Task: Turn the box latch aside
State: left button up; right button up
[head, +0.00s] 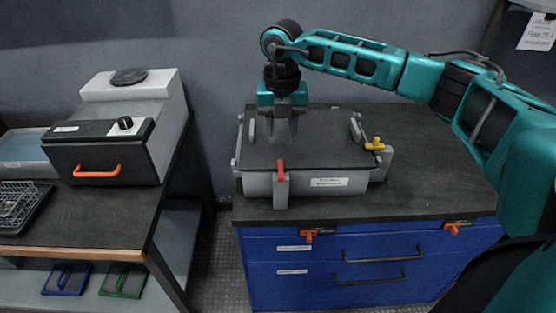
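The box (325,184) is light grey with a dark flat lid (325,150) and stands on the dark bench top. A red latch (280,170) sits upright at the middle-left of its front edge, above a grey block on the front wall. My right gripper (282,136) points down over the back left part of the lid, behind the latch and apart from it. Its two fingers are spread with nothing between them. I cannot tell whether the tips touch the lid. My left gripper is not in view.
A yellow knob (375,143) on a grey block stands at the box's right side. Grey handles stand at the lid's sides. Blue drawers (390,272) with orange catches are below. The bench right of the box is clear. A grey machine (125,145) stands on the left table.

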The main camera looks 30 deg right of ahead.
aim_at(281, 168)
notch_tip(281, 168, down, 9)
jog(key=shift+f, duration=0.15)
jog(key=shift+c, duration=0.3)
grip_shut()
